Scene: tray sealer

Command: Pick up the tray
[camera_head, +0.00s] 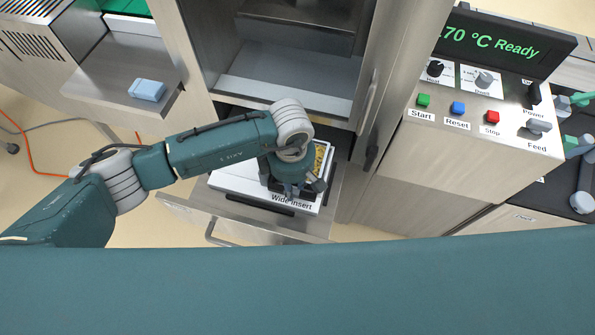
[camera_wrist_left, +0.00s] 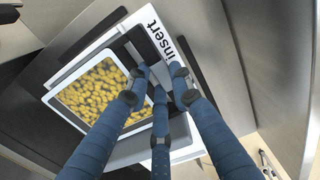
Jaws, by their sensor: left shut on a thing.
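The tray (camera_wrist_left: 66,100) is pale-rimmed and filled with small yellow pieces. It lies in a white insert (camera_head: 226,181) labelled "Wide Insert", on the pulled-out drawer under the machine's opening. In the head view my left arm covers most of the tray, and only a little yellow shows to the right of the wrist. My left gripper (camera_head: 292,191) reaches down at the label side. In the left wrist view the gripper (camera_wrist_left: 157,82) has its fingers close together at the tray's label-side edge, shut on it. The exact contact is hidden. My right gripper is not in view.
The drawer handle (camera_head: 212,236) sticks out in front. A tall metal door (camera_head: 372,80) stands open just right of the drawer. A control panel (camera_head: 470,130) with Start, Reset and Stop buttons is farther right. A blue block (camera_head: 147,90) lies on a shelf at left.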

